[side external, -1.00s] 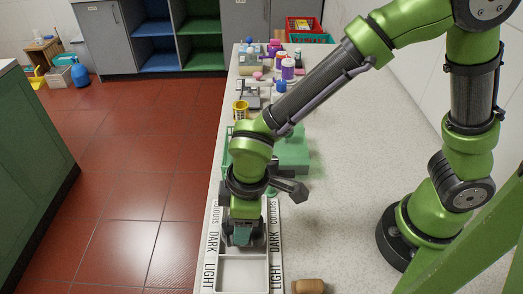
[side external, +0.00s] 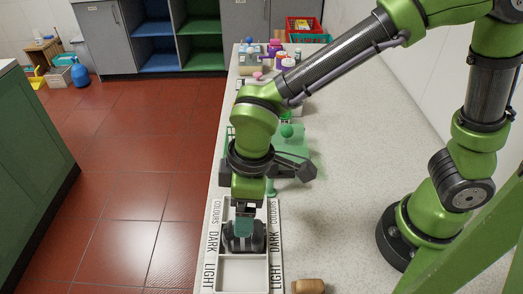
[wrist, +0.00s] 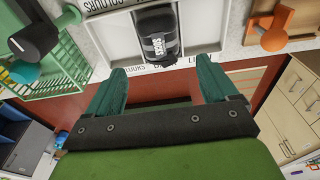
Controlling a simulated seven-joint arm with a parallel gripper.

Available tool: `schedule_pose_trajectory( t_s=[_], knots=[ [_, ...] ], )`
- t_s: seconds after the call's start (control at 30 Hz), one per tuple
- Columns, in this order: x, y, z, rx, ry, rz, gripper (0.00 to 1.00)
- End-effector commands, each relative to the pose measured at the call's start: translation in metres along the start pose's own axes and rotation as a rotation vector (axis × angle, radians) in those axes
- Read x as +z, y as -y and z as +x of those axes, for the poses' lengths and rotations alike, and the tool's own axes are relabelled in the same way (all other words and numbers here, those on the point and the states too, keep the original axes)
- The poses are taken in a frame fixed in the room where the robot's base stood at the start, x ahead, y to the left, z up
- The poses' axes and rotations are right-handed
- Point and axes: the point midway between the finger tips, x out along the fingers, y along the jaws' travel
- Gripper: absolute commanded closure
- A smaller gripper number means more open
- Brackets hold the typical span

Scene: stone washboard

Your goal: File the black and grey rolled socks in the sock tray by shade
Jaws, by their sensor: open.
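The sock tray (side external: 243,272) is a white tray at the counter's left edge, its rims printed COLOURS, DARK and LIGHT. A black rolled sock bundle (side external: 258,239) lies in the compartment beside DARK. My gripper (side external: 244,227) points down above the bundle. In the wrist view its teal fingers (wrist: 161,72) are apart with nothing between them. The compartment beside LIGHT looks empty. Part of the COLOURS end is hidden by my gripper. I cannot make out a separate grey roll.
A green rack (wrist: 62,75) stands beside the tray. Bottles (side external: 287,62) and small items crowd the counter's far end.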

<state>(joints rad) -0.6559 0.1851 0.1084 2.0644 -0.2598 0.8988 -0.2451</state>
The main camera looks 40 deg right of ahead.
Motion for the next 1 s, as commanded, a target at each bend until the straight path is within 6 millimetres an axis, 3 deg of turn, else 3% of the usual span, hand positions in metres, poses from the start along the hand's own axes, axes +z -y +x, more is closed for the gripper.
schedule_pose_trajectory(
  t_s=[0.2,0.4,0.6,0.73,0.87,1.0],
  knots=[
    [-0.001,0.0,-0.057,0.0,-0.007,0.0,0.14],
    [0.0,0.0,-0.095,0.001,-0.004,0.0,0.14],
    [0.0,0.001,-0.114,0.0,0.0,0.002,0.14],
    [0.002,0.001,-0.109,-0.009,-0.016,0.06,0.14],
    [0.026,-0.024,-0.112,-0.023,-0.1,0.262,0.14],
    [0.066,-0.067,-0.123,-0.03,-0.243,0.56,0.14]
  ],
)
